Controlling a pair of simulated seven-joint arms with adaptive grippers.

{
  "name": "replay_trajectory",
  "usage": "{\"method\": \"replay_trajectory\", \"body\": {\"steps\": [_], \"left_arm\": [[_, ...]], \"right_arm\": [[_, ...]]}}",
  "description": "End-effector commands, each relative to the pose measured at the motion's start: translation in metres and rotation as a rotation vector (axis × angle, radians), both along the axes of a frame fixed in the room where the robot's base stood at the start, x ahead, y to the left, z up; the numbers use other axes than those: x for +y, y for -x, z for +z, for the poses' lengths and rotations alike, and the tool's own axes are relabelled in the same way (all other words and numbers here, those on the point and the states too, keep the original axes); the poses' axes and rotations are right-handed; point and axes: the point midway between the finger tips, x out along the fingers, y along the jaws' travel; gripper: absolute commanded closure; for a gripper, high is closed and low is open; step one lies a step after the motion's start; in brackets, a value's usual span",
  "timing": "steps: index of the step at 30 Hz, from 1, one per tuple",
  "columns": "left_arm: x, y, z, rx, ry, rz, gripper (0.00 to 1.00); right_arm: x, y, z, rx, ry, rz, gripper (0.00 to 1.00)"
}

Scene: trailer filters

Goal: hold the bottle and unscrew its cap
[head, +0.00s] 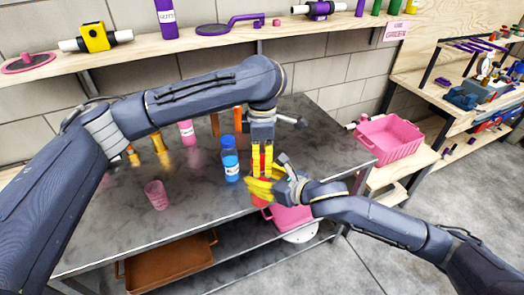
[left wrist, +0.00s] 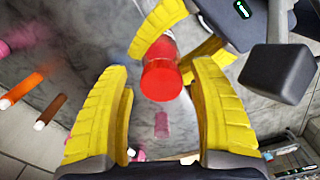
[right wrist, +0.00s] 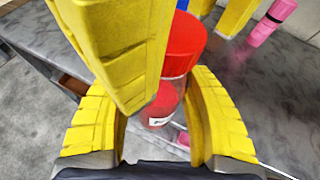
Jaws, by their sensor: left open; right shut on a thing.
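The bottle (right wrist: 160,106) has a clear red body, a white label and a solid red cap (left wrist: 162,80). My right gripper (head: 260,188) is shut around the bottle's body below the cap and holds it upright near the table's front right edge. My left gripper (head: 262,170) points down from above, open, with its yellow fingers on either side of the cap. In the left wrist view the cap shows between these fingers, with gaps on both sides. In the right wrist view a left finger hides part of the cap and bottle.
A blue bottle (head: 230,160) stands on the grey table (head: 190,215) just left of the grippers. A pink cup (head: 156,195) stands further left, and a pink bottle (head: 187,132) behind. A pink crate (head: 390,138) sits to the right.

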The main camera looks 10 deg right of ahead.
Motion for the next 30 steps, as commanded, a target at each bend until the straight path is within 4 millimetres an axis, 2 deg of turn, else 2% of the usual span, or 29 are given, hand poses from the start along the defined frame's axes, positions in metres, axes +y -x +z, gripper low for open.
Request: {"method": "replay_trajectory", "body": {"steps": [13,27,30], "left_arm": [[0.0000,-0.0002,-0.0054,-0.002,0.000,0.000,0.37],[0.0002,-0.0006,-0.0052,-0.002,-0.001,0.000,0.92],[0.0003,-0.0008,-0.0051,-0.003,-0.001,0.001,0.99]], "right_arm": [[0.0001,-0.0001,0.0007,-0.002,-0.001,0.000,1.00],[0.0004,0.0002,0.0007,-0.001,-0.002,0.001,1.00],[0.0005,0.0005,0.0008,-0.001,-0.002,0.002,1.00]]}}
